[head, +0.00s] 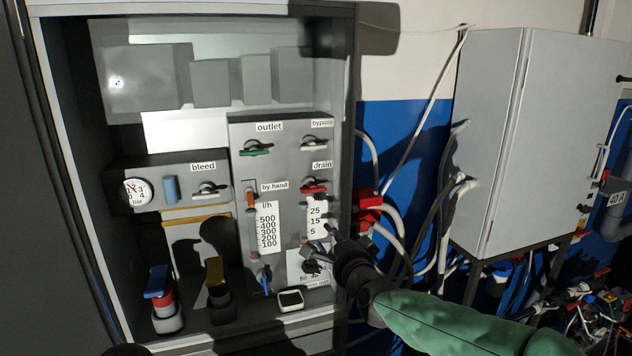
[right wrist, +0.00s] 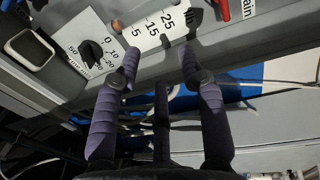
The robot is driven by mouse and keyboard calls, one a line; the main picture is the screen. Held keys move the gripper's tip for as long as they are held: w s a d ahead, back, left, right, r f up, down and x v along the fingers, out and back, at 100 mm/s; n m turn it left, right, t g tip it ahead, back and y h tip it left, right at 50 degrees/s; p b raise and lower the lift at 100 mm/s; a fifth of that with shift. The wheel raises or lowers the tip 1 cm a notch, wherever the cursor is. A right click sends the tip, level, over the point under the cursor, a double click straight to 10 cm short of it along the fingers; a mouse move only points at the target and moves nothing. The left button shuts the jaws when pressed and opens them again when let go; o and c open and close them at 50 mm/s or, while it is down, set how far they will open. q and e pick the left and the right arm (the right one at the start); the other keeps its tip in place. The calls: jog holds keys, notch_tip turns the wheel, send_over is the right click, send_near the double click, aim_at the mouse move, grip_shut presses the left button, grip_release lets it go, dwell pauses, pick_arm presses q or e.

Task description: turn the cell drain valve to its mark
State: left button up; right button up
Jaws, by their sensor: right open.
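The drain valve (head: 313,187) has a red handle and sits under the "drain" label on the right of the grey panel. The handle lies roughly level in the head view. In the right wrist view part of the red handle (right wrist: 223,11) shows at the top edge, beside the "drain" label; its mark cannot be made out. My right gripper (head: 318,240) is open and empty, below the drain valve and in front of the lower right panel. Its spread fingers (right wrist: 159,62) show in the right wrist view, apart from the handle.
A scale (head: 315,218) stands below the drain valve, with a black dial (head: 311,267) lower down. The cabinet's right edge and red fittings (head: 368,198) are close to my right arm.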

jog(key=m+t, duration=0.1)
send_near(313, 189)
pick_arm(q)
notch_tip(313, 189, up, 3)
jog(key=shift+r+p, duration=0.1)
jog(key=shift+p, duration=1.1)
pick_arm(e)
jog(key=f+x, duration=0.1)
jog(key=x, duration=0.7)
jog(key=shift+w, duration=0.4)
jog(key=shift+d, duration=0.1)
grip_shut()
